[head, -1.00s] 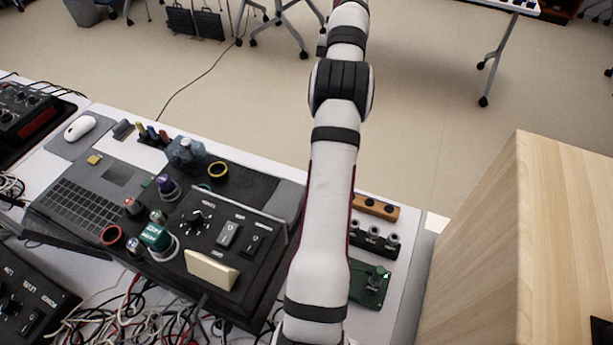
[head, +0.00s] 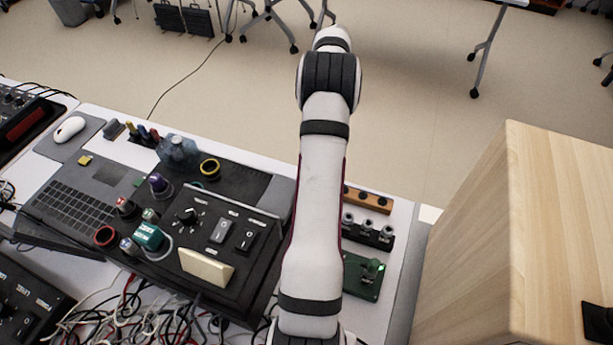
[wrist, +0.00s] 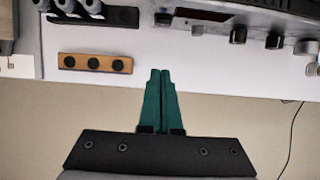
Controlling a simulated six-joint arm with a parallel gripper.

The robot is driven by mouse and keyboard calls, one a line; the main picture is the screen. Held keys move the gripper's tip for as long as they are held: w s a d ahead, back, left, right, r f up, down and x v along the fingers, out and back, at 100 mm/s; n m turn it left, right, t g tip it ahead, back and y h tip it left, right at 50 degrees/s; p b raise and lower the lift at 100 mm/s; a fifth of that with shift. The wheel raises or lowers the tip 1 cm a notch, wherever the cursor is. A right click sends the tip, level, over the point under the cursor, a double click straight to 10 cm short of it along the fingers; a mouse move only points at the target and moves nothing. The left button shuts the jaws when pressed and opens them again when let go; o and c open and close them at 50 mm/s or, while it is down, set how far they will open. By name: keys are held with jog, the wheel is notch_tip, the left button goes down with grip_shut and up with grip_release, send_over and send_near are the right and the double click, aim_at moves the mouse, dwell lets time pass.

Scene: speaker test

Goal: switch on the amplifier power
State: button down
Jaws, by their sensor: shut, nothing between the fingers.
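A black control box (head: 205,262) in the head view, which looks like the amplifier, has a round knob (head: 186,216), a grey rocker switch (head: 220,230) and a black rocker switch (head: 244,235) on its top. A beige plate (head: 206,266) stands at its front. I cannot read its labels. My gripper (wrist: 161,74) shows in the wrist view with its green fingers together and empty. The fingers appear over the table edge, between an orange-brown block (wrist: 95,63) and dark knobbed equipment (wrist: 274,40). In the head view my gripper is hidden beyond my arm.
Small coloured items, a laptop (head: 68,205) and a white mouse (head: 69,129) crowd the left. Tangled cables (head: 125,315) lie in front. A black jack block (head: 367,234) and green board (head: 363,275) sit right of my arm. A large wooden box (head: 540,210) stands at right.

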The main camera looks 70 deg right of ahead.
jog(key=x, duration=0.6)
jog(key=shift+r, duration=0.1)
jog(key=a, duration=0.3)
jog(key=shift+a+r, duration=0.15)
jog(key=shift+a, duration=0.4)
jog(key=shift+a+r, duration=0.15)
jog(key=shift+a, duration=0.3)
jog(key=shift+r, duration=0.1)
jog(key=shift+r, duration=0.7)
